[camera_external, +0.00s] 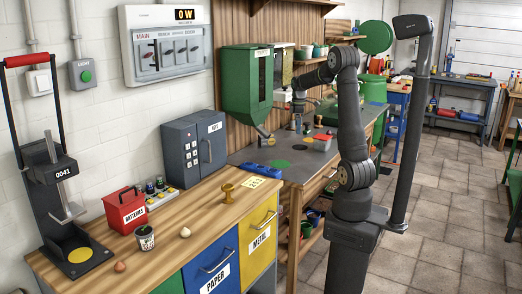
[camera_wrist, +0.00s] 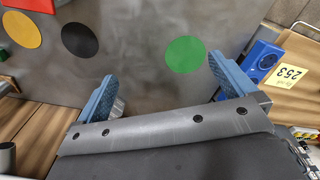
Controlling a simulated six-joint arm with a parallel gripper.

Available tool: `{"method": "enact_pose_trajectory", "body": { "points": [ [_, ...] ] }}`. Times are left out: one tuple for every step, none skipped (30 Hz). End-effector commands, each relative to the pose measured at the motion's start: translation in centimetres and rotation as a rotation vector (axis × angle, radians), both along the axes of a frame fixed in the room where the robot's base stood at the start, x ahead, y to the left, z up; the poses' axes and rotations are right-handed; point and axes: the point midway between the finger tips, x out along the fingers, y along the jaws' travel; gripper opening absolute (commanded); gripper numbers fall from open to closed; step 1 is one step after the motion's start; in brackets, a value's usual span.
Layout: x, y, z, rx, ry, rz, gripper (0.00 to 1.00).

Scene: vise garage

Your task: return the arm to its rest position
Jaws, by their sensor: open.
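My arm (camera_external: 352,125) stands upright on its dark base in the external view, bent at the top with the forearm reaching left. My gripper (camera_external: 298,122) hangs down over the grey worktop (camera_external: 250,154), small in that view. In the wrist view my gripper (camera_wrist: 158,85) shows two blue-padded fingers spread wide apart. Nothing is between them. Below lies the grey surface with a green disc (camera_wrist: 186,54), a black disc (camera_wrist: 80,40) and a yellow disc (camera_wrist: 21,29). The gripper's exact height above it is hard to tell.
A green hopper (camera_external: 247,85) hangs on the wall left of my gripper. A blue object (camera_external: 257,168) and a yellow note (camera_external: 262,183) lie near the counters' junction. A grey safe (camera_external: 194,149) stands on the wooden counter. A dark post (camera_external: 410,130) rises right of my arm.

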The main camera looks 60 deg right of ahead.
Motion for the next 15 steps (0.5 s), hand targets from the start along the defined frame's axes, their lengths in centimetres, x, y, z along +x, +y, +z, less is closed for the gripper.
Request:
{"method": "enact_pose_trajectory", "body": {
  "points": [
    [0.5,1.1,0.3,-0.001,-0.002,0.022,1.00],
    [0.6,1.6,0.4,-0.001,-0.002,0.033,1.00],
    [0.9,2.4,0.5,0.000,-0.001,0.047,1.00],
    [1.1,2.9,0.6,-0.001,-0.001,0.058,1.00],
    [1.2,3.5,0.7,-0.001,-0.001,0.069,1.00],
    [1.5,4.3,0.8,0.000,-0.001,0.084,1.00],
    [1.7,4.8,1.0,-0.001,-0.002,0.095,1.00],
    [1.9,5.4,1.1,-0.001,-0.002,0.105,1.00],
    [2.1,6.1,1.2,-0.001,-0.002,0.120,1.00],
    [2.3,6.7,1.3,-0.001,-0.002,0.131,1.00],
    [2.4,7.3,1.4,-0.001,-0.002,0.142,1.00],
    [2.7,8.0,1.5,-0.001,-0.001,0.157,1.00],
    [2.9,8.6,1.6,-0.001,-0.001,0.167,1.00],
    [3.0,9.2,1.6,-0.001,-0.001,0.179,1.00],
    [3.2,9.9,1.7,-0.001,-0.001,0.193,1.00]
  ]
}}
